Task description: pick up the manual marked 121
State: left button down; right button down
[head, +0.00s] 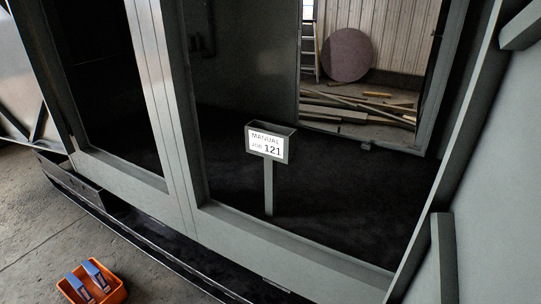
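A grey holder (270,128) stands on a post inside the enclosure, near the middle of the head view. Its white label (265,146) reads "MANUAL JOB 121". The holder's open top shows a dark inside, and I cannot make out a manual in it. No separate manual marked 121 can be told apart elsewhere. Neither of my grippers is in view.
The grey enclosure's front sill (285,250) and upright post (165,110) lie between me and the holder. An orange bin (117,295) with blue-and-grey items sits on the concrete floor at lower left. Planks (350,112) lie beyond the rear opening.

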aim_at(96, 276)
jog(key=k+j+u, duration=0.1)
jog(key=j+u, duration=0.4)
jog(key=j, duration=0.55)
jog(key=j+u, duration=0.5)
jog(key=j, duration=0.5)
